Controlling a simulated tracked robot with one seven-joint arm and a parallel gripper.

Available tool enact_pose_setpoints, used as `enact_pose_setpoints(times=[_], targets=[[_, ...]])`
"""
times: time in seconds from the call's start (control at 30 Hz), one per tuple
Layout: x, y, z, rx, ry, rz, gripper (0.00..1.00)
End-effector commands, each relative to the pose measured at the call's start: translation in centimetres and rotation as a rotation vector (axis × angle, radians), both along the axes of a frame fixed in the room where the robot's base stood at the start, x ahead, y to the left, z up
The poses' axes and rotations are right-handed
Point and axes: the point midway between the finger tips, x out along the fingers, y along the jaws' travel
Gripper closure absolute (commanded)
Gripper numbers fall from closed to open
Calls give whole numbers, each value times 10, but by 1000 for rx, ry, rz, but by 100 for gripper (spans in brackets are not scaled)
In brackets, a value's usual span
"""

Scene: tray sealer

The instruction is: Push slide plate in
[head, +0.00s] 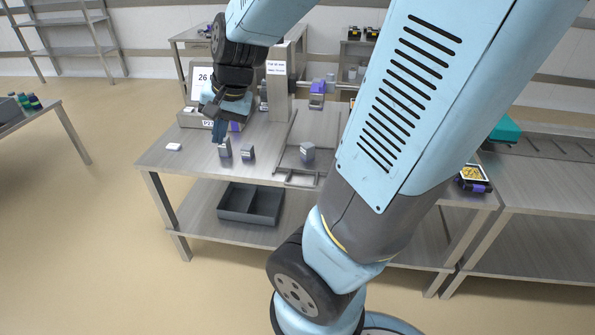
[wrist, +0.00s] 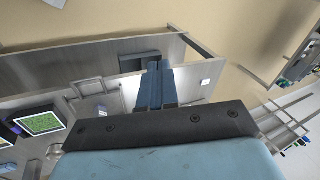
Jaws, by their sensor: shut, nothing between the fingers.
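The slide plate looks like a thin grey metal frame (head: 302,178) on the table, reaching out toward the front edge from the upright machine (head: 277,92) behind. A small grey block (head: 308,152) stands within the frame's outline. A grey square frame also shows at left in the wrist view (wrist: 88,87); I cannot tell surely that it is the same part. My gripper (head: 219,138) has blue fingers pointing down, left of the frame and apart from it. Its fingers are shut and empty, also in the wrist view (wrist: 155,75). Part of the slide area is hidden behind my arm.
Two small grey blocks, one left (head: 225,147) and one right (head: 248,152), stand close to my gripper. A display (head: 203,78) reads 26. A white piece (head: 174,147) lies near the table's left edge. A dark divided bin (head: 250,204) sits on the lower shelf.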

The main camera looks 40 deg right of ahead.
Motion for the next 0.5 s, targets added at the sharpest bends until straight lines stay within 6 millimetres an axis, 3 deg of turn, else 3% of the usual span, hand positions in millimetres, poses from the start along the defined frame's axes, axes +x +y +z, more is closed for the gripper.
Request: enact_pose_setpoints(times=[0.2, 0.5], targets=[[31, -11, -55, 68, 116, -262, 100], [56, -39, -130, 68, 225, -645, 100]])
